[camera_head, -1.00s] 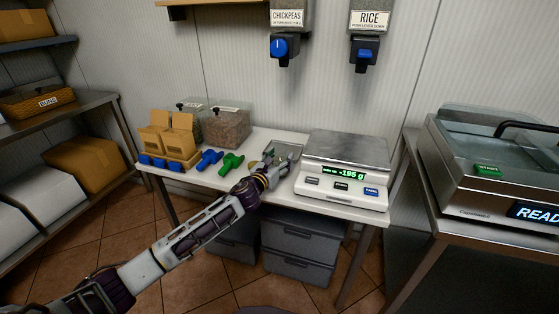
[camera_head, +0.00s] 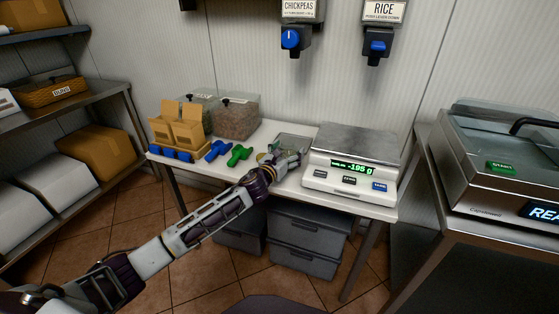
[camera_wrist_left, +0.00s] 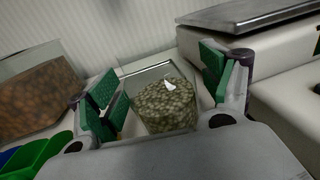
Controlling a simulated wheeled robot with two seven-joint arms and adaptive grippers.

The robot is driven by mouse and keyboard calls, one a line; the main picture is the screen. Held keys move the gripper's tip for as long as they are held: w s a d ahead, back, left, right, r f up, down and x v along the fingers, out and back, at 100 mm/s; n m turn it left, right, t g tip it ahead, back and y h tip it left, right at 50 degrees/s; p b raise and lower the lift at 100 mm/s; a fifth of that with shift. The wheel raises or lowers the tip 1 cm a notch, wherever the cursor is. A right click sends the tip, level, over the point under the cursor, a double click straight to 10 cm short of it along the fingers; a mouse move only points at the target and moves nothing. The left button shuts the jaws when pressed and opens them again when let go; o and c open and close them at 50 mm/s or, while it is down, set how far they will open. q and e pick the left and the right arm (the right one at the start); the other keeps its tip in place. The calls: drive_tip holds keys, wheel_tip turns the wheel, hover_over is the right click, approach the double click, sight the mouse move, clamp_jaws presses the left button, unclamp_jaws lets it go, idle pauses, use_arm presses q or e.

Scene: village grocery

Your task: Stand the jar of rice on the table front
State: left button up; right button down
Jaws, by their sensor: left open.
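A clear container filled with pale, round, greenish-beige grains (camera_wrist_left: 165,108) stands between the fingers of my left gripper (camera_wrist_left: 160,92) in the left wrist view. I cannot tell whether it is the jar of rice; the grains look more like chickpeas. The green-padded fingers are open on either side of it, with a gap visible at the right. In the head view my left gripper (camera_head: 287,161) is low over the white table (camera_head: 230,177), just left of the scale, and its hand largely hides the container. My right gripper is not in view.
The scale (camera_head: 354,150) stands close right of the gripper. Green (camera_head: 239,154) and blue (camera_head: 217,150) scoops, cardboard boxes (camera_head: 180,128) and a bin of brown grains (camera_head: 236,118) stand to the left. The rice dispenser (camera_head: 377,46) hangs above.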

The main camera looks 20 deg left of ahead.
sight(284, 156)
use_arm(q)
drive_tip(key=shift+s+a, duration=0.1)
drive_tip(key=shift+s, duration=0.3)
drive_tip(key=shift+s+a, duration=0.2)
drive_tip(key=shift+s, duration=0.85)
drive_tip(key=shift+s+a+p, duration=0.15)
drive_tip(key=shift+s+p, duration=0.2)
drive_tip(key=shift+s, duration=0.4)
drive_tip(key=shift+s+a, duration=0.2)
drive_tip(key=shift+s, duration=0.85)
drive_tip(key=shift+s+a, duration=0.15)
drive_tip(key=shift+s, duration=0.55)
drive_tip(key=shift+s+a+p, duration=0.15)
drive_tip(key=shift+s, duration=0.6)
drive_tip(key=shift+s+a+p, duration=0.15)
drive_tip(key=shift+s, duration=1.05)
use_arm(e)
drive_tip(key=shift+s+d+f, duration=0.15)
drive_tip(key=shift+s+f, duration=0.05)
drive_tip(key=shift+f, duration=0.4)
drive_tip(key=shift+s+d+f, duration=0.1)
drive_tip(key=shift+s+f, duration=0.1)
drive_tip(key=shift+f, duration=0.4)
